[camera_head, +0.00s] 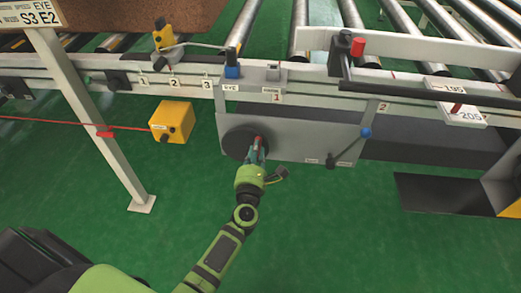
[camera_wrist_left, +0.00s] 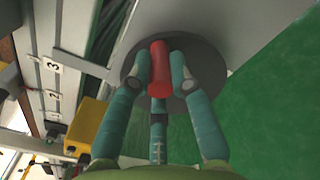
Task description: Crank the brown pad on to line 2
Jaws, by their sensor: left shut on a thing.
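The brown pad (camera_head: 130,14) lies on the rollers at the upper left in the head view, its far part cut off by the picture's top edge. Small plates numbered 1, 2 (camera_head: 175,83) and 3 sit on the rail below it. A dark round crank wheel (camera_head: 235,141) with a red handle (camera_wrist_left: 159,50) is on the grey panel. My left gripper (camera_head: 257,150) is at the wheel, its teal fingers closed around the red handle in the left wrist view. The fingers partly hide the wheel. My right gripper is not in view.
A yellow box (camera_head: 172,121) with a red cord hangs left of the wheel. A blue-knobbed lever (camera_head: 365,133) is on the panel's right. A white post (camera_head: 95,120) stands at the left. The green floor (camera_head: 330,230) below the panel is clear.

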